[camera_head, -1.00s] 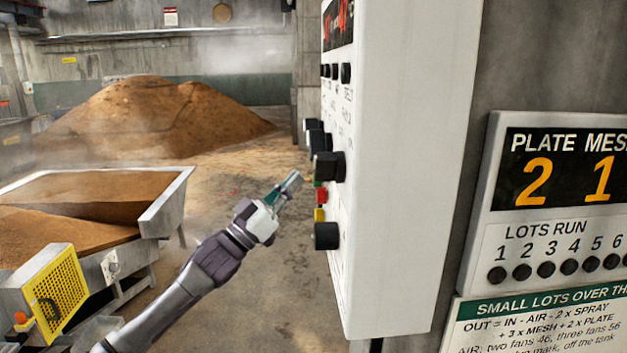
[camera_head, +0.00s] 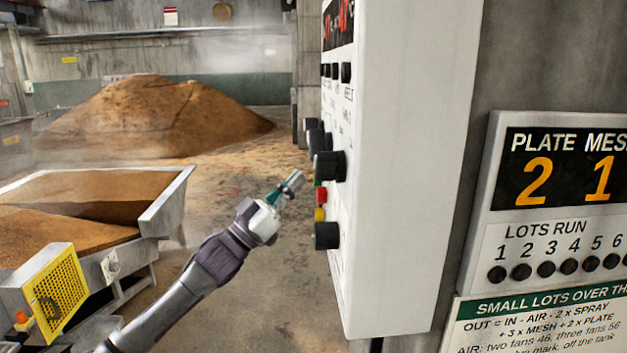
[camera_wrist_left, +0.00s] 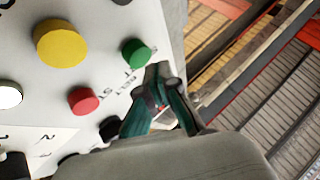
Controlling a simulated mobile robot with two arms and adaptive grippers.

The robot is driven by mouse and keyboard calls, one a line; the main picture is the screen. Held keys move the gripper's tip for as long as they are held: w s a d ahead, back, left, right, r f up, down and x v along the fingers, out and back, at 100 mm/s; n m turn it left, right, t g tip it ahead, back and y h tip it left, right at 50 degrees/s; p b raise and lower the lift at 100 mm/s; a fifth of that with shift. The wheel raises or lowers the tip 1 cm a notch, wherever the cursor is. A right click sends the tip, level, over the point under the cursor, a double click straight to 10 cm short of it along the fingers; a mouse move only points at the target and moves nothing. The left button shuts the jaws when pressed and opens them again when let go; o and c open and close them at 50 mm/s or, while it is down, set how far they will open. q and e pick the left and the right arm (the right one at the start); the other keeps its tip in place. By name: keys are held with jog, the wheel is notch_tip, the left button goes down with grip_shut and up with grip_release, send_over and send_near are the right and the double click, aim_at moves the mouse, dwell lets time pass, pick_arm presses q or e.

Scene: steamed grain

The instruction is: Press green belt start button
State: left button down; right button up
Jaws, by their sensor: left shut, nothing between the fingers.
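The green button (camera_wrist_left: 136,52) stands out from the white control panel (camera_wrist_left: 120,18) in the left wrist view. In the head view only a thin green sliver of it (camera_head: 318,180) shows at the panel's left face. My left gripper (camera_head: 293,179) is shut and empty, just left of that face. In the wrist view its fingertips (camera_wrist_left: 159,78) lie just below and right of the green button, with a small visible gap. I cannot tell their exact distance from the panel. My right gripper is not in view.
A red button (camera_head: 321,195) and a yellow button (camera_head: 320,214) sit close below the green one. Black knobs (camera_head: 328,166) and (camera_head: 326,235) protrude above and below. A metal grain bin (camera_head: 165,205) stands at left. The floor between bin and panel is clear.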

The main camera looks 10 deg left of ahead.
pick_arm(q)
jog(key=shift+d, duration=0.1)
dwell(0.5)
jog(key=shift+w+d, duration=0.15)
jog(key=shift+d, duration=0.15)
jog(key=shift+w+d, duration=0.1)
jog(key=shift+d, duration=0.4)
dwell(0.9)
jog(key=shift+a, duration=0.1)
jog(key=shift+s+a, duration=0.25)
jog(key=shift+a, duration=0.5)
jog(key=shift+p, duration=0.3)
jog(key=a, duration=0.2)
jog(key=s+a, duration=0.1)
jog(key=a, duration=0.1)
jog(key=shift+s+a, duration=0.2)
jog(key=shift+a, duration=0.2)
